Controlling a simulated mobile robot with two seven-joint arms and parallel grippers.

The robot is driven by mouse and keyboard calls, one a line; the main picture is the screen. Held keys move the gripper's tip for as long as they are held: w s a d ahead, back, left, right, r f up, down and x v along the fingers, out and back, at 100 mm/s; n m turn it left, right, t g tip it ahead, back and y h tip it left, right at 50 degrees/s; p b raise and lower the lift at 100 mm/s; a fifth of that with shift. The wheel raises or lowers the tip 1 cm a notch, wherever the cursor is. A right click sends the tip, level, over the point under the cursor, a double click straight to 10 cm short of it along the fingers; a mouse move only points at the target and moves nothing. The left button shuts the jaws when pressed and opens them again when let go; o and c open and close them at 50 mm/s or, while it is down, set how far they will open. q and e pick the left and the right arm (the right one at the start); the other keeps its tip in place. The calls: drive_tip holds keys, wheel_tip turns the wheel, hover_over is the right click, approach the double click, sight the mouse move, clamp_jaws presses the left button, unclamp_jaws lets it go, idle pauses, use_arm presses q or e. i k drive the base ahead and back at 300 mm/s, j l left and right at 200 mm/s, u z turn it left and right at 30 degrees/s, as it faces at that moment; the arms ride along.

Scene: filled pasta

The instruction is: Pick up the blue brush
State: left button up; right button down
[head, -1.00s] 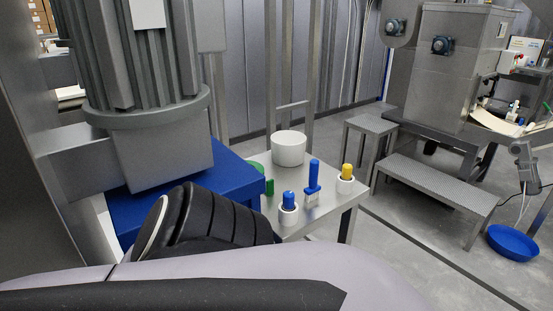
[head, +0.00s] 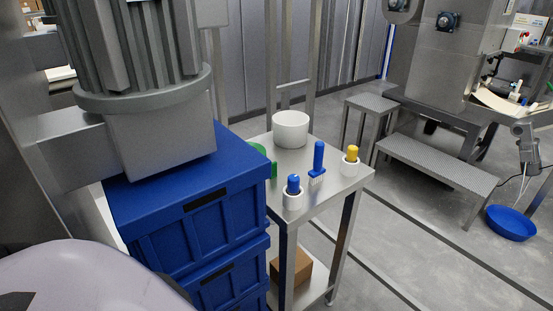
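The blue brush (head: 317,162) stands upright on the small steel table (head: 325,193), with its blue handle up and pale bristles down. A blue-topped piece in a white cup (head: 293,192) stands in front of it to the left. A yellow-topped piece in a white cup (head: 351,161) stands to its right. Neither of my grippers is in view. Only part of my own arm shows at the lower left, well apart from the brush.
A white tub (head: 290,129) and a green item (head: 258,150) stand farther back on the table. Stacked blue crates (head: 205,225) stand to its left, below a grey motor housing (head: 145,60). A cardboard box (head: 290,268) sits on the lower shelf.

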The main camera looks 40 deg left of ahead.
sight(316, 175)
drive_tip(key=u, duration=0.9)
drive_tip(key=i+l, duration=0.1)
drive_tip(key=l, duration=0.2)
